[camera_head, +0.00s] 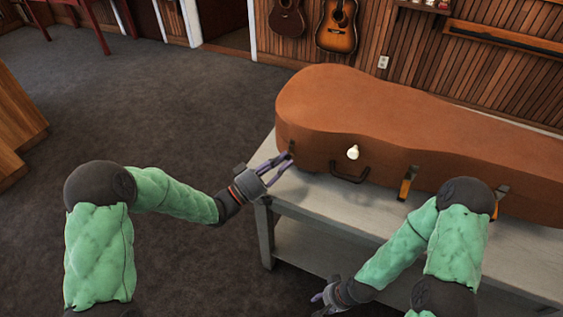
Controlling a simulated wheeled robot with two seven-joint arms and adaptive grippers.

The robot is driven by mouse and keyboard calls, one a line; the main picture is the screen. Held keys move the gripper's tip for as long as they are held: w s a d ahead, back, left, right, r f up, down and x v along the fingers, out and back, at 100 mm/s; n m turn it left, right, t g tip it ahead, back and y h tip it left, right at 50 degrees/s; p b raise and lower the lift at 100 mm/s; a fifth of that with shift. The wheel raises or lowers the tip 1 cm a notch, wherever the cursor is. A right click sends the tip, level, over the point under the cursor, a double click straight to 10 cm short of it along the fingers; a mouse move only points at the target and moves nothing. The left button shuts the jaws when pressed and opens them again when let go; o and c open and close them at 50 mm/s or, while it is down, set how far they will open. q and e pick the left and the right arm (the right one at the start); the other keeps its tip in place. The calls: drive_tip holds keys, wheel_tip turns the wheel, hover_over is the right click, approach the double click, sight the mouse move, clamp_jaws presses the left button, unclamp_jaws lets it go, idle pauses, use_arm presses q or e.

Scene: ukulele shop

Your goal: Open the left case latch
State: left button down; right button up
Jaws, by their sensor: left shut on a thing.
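A brown instrument case (350,110) lies closed on a grey table, its latched side facing me. The left case latch (291,147) is a small dark piece near the case's left end, partly hidden by my gripper. My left gripper (288,160) is at this latch, with its fingers shut on it. A middle latch (408,182) with an orange-yellow part is right of the handle (350,173). Another latch (499,200) is farther right, partly behind my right arm. My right gripper (320,298) is low in front of the table, away from the case; its fingers are too small to judge.
The grey table (315,195) has a bare front strip and a lower shelf (310,245). A small cream round object (352,153) shows in front of the case above the handle. Guitars (337,27) hang on the wood wall behind. Dark carpet (150,110) is clear at left.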

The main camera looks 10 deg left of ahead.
use_arm(q)
drive_tip(key=shift+a, duration=0.1)
drive_tip(key=c, duration=1.2)
unclamp_jaws()
drive_tip(key=shift+o, duration=0.2)
drive_tip(key=v, duration=1.2)
